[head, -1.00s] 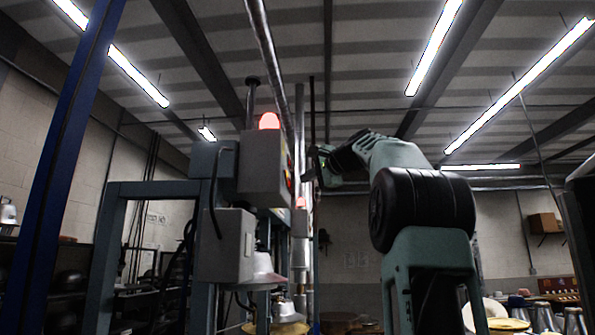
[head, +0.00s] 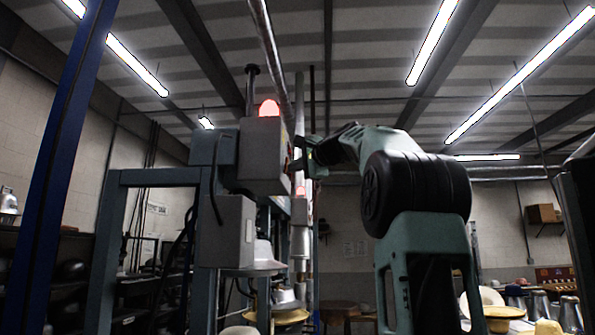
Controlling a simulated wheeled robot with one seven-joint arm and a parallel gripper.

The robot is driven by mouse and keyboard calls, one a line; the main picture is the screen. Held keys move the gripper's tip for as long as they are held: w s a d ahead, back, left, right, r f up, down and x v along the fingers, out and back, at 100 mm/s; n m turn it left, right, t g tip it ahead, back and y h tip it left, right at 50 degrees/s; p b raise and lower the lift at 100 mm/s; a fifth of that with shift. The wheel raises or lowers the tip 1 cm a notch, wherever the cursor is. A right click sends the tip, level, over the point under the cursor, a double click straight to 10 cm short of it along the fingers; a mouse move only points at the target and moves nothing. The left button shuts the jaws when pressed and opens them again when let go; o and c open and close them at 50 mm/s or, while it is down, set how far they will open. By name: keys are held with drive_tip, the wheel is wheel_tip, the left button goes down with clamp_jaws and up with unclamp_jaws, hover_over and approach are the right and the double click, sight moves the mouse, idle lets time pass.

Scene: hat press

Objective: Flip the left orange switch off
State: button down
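A grey control box (head: 262,156) with a lit red lamp (head: 269,108) on top is mounted on the hat press, left of centre. My gripper (head: 303,156) is close beside the box's right face, at the end of my raised green and black arm. It is small and dark here, so I cannot tell whether it is open or shut, or whether it touches the box. The orange switches cannot be made out; the box's right face is seen edge-on and partly covered by my gripper.
A second grey box (head: 225,232) hangs lower on the press frame (head: 106,240). A blue post (head: 55,160) stands at the left. Another lit red lamp (head: 300,191) shows behind. Metal hat forms (head: 571,312) stand at the lower right.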

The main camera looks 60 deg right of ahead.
drive_tip(key=b+v, duration=0.8)
drive_tip(key=v, duration=0.9)
drive_tip(key=shift+s, duration=0.2)
drive_tip(key=shift+r, duration=0.1)
